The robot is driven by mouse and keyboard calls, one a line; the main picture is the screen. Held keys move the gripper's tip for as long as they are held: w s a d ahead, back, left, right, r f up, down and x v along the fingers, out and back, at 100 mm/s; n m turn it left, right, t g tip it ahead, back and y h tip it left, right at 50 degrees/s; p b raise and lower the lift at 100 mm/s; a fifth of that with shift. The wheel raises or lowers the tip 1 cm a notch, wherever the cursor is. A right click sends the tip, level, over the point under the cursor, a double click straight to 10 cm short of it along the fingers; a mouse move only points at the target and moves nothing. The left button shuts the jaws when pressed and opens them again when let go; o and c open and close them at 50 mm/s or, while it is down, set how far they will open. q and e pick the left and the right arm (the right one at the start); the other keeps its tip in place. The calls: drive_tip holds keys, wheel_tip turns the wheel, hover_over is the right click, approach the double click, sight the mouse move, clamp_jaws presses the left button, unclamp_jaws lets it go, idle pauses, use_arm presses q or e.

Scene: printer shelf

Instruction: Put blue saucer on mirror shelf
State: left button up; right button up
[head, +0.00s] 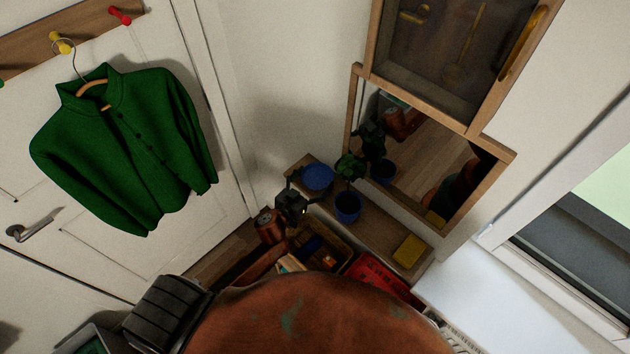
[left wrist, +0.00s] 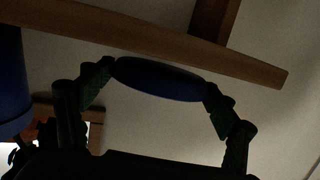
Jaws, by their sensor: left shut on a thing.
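The blue saucer (head: 317,177) is at the left end of the wooden mirror shelf (head: 378,233), below the mirror (head: 415,150). My left gripper (head: 298,186) is shut on the saucer's edge from the near left side. In the left wrist view, the saucer (left wrist: 158,79) shows as a thin dark blue oval between the two fingers of my left gripper (left wrist: 160,85). A wooden board edge (left wrist: 250,70) lies close behind it. I cannot tell whether the saucer touches the shelf. My right gripper is not in view.
A blue pot with a green plant (head: 347,206) stands right of the saucer on the shelf. A yellow block (head: 410,251) lies at the right end. A red box (head: 372,275) is below the shelf. A green jacket (head: 130,150) hangs at left. Shelf between pot and block is clear.

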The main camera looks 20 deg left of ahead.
use_arm(q)
drive_tip(key=shift+w+f, duration=0.15)
drive_tip(key=shift+f, duration=0.45)
drive_tip(key=o, duration=1.2)
drive_tip(key=shift+f, duration=0.15)
drive_tip(key=v, duration=1.2)
drive_tip(key=shift+d, duration=0.1)
